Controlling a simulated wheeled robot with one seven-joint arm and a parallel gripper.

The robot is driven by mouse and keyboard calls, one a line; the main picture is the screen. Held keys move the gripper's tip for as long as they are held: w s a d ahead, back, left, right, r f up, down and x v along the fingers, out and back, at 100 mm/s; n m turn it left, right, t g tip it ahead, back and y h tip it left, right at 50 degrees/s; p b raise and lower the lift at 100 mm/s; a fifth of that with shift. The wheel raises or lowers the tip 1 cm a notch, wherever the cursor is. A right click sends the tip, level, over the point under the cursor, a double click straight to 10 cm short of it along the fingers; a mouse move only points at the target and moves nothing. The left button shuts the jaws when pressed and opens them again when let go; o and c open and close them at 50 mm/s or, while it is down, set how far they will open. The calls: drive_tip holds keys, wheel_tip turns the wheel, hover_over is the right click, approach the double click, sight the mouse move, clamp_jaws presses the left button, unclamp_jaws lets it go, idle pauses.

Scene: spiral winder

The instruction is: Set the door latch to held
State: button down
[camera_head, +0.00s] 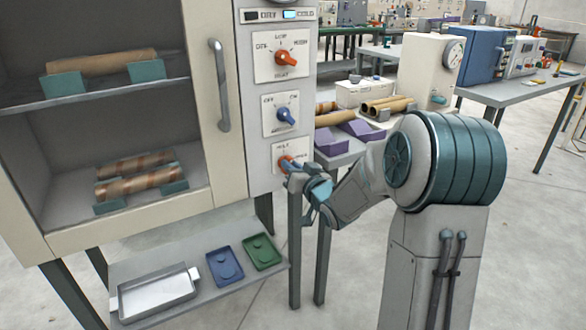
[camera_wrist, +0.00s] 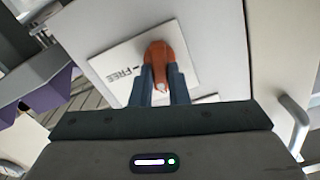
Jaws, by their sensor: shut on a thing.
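The door latch is an orange-red knob (camera_wrist: 163,55) on a white plate (camera_wrist: 125,70), low on the oven's control panel. It also shows in the head view (camera_head: 285,162), partly covered by my gripper. The word FREE reads on the plate in the wrist view, left of the knob. In the head view a word above the knob looks like HELD, but it is small. My gripper (camera_wrist: 163,80) is shut on the knob, one dark finger on each side. I cannot tell clearly which word the knob points to.
An orange-red dial (camera_head: 286,58) and a blue switch (camera_head: 287,116) sit above the latch. A door handle (camera_head: 220,85) stands out on the left. A shelf below holds a metal tray (camera_head: 157,296), a blue tray (camera_head: 225,267) and a green tray (camera_head: 261,252). Purple holders stand at right.

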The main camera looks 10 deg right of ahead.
drive_tip(key=shift+a+n+b, duration=0.1)
drive_tip(key=shift+n+b, duration=1.8)
drive_tip(key=c, duration=1.4)
unclamp_jaws()
drive_tip(key=shift+s, duration=0.1)
drive_tip(key=p+v, duration=0.2)
drive_tip(key=v, duration=1.1)
drive_tip(key=shift+s, duration=0.3)
